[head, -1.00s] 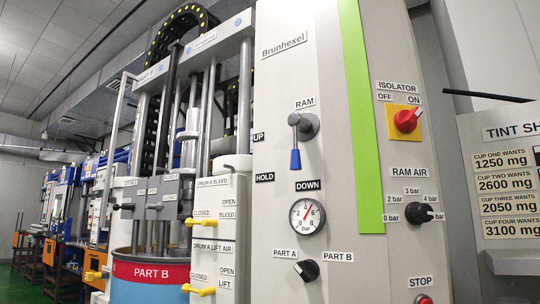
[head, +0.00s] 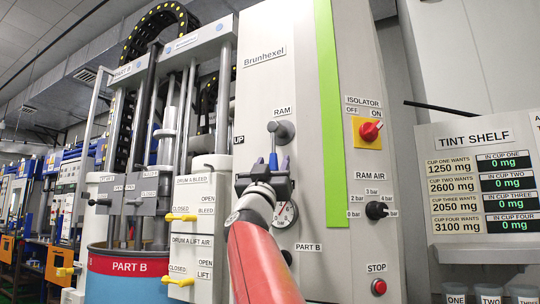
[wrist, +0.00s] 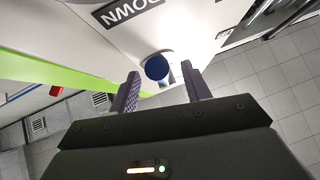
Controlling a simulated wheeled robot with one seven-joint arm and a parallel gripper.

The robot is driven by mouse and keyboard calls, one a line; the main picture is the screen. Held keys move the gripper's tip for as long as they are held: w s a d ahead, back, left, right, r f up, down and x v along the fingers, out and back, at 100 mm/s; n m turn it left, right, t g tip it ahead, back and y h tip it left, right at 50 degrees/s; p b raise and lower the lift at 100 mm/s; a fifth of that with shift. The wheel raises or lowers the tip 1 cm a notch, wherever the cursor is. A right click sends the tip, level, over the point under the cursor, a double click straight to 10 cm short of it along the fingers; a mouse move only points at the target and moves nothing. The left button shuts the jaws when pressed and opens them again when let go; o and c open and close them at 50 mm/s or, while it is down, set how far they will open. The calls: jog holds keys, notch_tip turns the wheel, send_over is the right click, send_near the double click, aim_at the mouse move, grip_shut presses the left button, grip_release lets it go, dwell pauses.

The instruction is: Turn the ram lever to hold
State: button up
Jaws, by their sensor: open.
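The ram lever (head: 273,161) hangs straight down from its grey pivot on the tall white panel, its blue grip pointing toward the DOWN label, below the RAM label (head: 283,110). The UP label (head: 239,140) shows at its left; HOLD and DOWN are hidden behind my gripper in the head view. My gripper (head: 268,174) is open at the lower end of the lever. In the wrist view, the round blue end of the lever (wrist: 157,67) shows between the two open fingers (wrist: 161,80), with gaps on both sides. The DOWN label (wrist: 132,11) shows upside down beyond it.
A pressure gauge (head: 285,214) sits just below, partly hidden by my arm. The isolator switch (head: 370,131) and ram air knob (head: 376,210) are to the right, with a red stop button (head: 378,287) lower. Yellow bleed and lift valve handles (head: 181,217) stick out at the left.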

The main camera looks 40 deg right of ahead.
jog(key=shift+p+x, duration=0.3)
jog(key=shift+x, duration=0.85)
jog(key=shift+c, duration=0.2)
jog(key=shift+a, duration=0.1)
grip_shut()
